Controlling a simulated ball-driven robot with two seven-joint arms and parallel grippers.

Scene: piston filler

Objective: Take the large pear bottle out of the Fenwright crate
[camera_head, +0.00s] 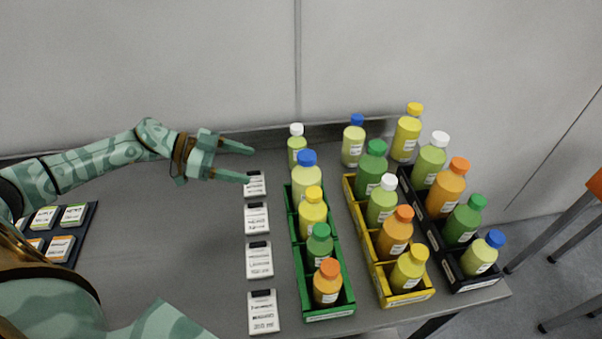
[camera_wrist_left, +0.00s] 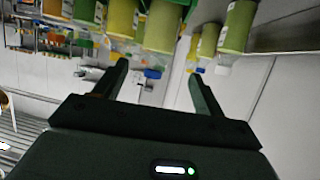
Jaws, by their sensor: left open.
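Three crates of bottles stand on the table: a green crate (camera_head: 330,312), a yellow crate (camera_head: 407,297) and a black crate (camera_head: 477,284). I cannot read their lettering, so I cannot tell which is Fenwright. Pale yellow-green bottles include a blue-capped one (camera_head: 306,180) in the green crate, a white-capped one (camera_head: 381,207) in the yellow crate and a white-capped one (camera_head: 429,165) in the black crate. I cannot tell which is pear. My left gripper (camera_head: 250,166) is open and empty, left of the green crate's far end. In the left wrist view, bottles hang along the top edge beyond its fingers (camera_wrist_left: 158,70).
White cards with dark tops (camera_head: 259,260) lie in a column left of the green crate. A dark tray of labels (camera_head: 61,248) lies at the left. Loose bottles (camera_head: 353,145) stand near the back wall. The table between tray and cards is clear.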

